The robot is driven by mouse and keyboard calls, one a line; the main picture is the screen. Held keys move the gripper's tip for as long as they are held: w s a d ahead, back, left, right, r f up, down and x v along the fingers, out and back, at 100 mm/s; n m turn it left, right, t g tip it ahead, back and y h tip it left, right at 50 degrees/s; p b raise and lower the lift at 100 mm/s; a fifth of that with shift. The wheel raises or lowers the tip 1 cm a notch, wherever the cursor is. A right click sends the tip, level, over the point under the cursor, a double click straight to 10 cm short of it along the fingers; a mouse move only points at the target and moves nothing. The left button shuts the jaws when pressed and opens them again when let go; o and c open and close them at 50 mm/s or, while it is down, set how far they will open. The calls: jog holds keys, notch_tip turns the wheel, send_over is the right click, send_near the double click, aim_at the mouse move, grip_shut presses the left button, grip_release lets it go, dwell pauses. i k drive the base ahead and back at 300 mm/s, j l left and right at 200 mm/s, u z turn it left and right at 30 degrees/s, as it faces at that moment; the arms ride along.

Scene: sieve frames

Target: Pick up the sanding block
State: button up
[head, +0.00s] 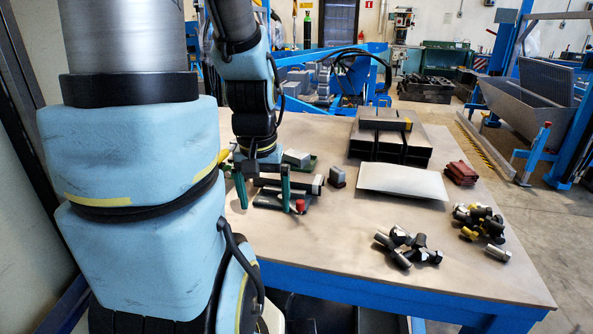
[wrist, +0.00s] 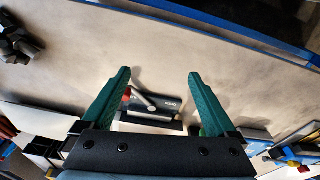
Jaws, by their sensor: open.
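My gripper (head: 264,206) is open, its two green fingers pointing down over the left part of the table; the wrist view also shows it (wrist: 157,72). Nothing is held between the fingers. A small grey block with a dark base (head: 338,176) stands on the table just right of my gripper and looks like the sanding block, though I cannot be sure. Another grey block (head: 297,158) lies by something green behind my gripper. In the wrist view a black tool and a rod with a red end (wrist: 128,94) lie below and between the fingers. The grey blocks are not clear there.
A pale plate (head: 403,181) lies mid-table before a dark steel stack (head: 390,142). Red blocks (head: 461,173) sit at right. Bolts and fittings (head: 408,245) lie loose at front right. The table's (head: 330,250) front left is bare.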

aim_at(336, 175)
jog(key=k+j+u, duration=0.1)
jog(key=k+u, duration=0.15)
jog(key=k, duration=0.4)
jog(key=l+u, duration=0.2)
jog(key=u, duration=0.25)
jog(key=l+u, duration=0.2)
jog(key=u, duration=0.2)
jog(key=k+l+u, duration=0.1)
jog(key=u, duration=0.35)
jog(key=k+l, duration=0.45)
jog(key=l, duration=0.25)
jog(key=k+l, duration=0.25)
jog(key=l, duration=0.1)
